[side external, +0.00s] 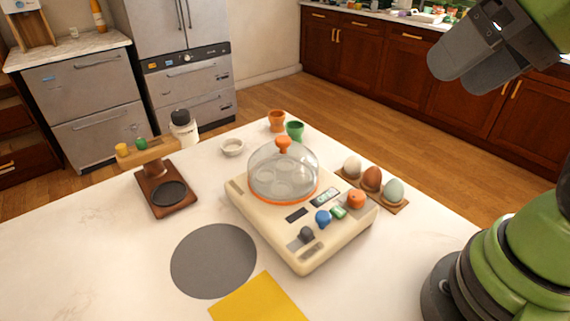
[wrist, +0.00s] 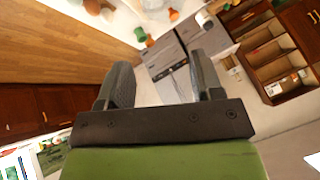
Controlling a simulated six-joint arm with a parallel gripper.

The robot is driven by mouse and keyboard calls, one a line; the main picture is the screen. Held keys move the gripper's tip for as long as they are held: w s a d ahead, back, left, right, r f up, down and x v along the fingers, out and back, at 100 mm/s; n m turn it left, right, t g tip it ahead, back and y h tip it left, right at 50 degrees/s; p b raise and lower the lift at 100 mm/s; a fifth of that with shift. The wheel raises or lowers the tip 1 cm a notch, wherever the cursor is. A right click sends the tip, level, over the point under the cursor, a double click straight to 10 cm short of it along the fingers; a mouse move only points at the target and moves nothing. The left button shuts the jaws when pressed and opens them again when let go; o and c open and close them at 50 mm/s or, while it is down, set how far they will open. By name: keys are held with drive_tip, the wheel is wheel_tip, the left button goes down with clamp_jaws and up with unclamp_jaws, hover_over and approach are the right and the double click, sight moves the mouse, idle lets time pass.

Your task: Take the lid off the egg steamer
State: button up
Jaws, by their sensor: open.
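The egg steamer (side external: 300,238) is a cream, boxy appliance near the middle of the white table in the side view. Its clear domed lid (side external: 266,172) with an orange knob (side external: 283,145) and orange rim sits closed on top. Several controls are on its front, including a blue knob (side external: 323,217) and an orange knob (side external: 355,198). My gripper (side external: 452,75) is high at the upper right, well apart from the steamer. In the wrist view my gripper (wrist: 160,85) has its two fingers spread with nothing between them. The steamer is not clearly seen in the wrist view.
An egg holder (side external: 398,208) with three eggs stands right of the steamer. Orange (side external: 277,121) and green (side external: 295,131) cups and a white bowl (side external: 232,147) are behind it. A wooden stand (side external: 170,196) is at left. A grey disc (side external: 213,261) and yellow cloth (side external: 258,300) lie in front.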

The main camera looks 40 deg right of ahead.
drive_tip(key=w+r+g, duration=0.2)
drive_tip(key=w, duration=0.5)
drive_tip(key=g+h, duration=0.2)
drive_tip(key=g, duration=0.3)
hover_over(283, 138)
drive_tip(key=shift+m, duration=0.3)
wheel_tip(283, 138, down, 16)
drive_tip(key=shift+s+r, duration=0.1)
wheel_tip(283, 138, down, 6)
drive_tip(key=shift+r, duration=0.1)
drive_tip(key=shift+c, duration=0.3)
clamp_jaws()
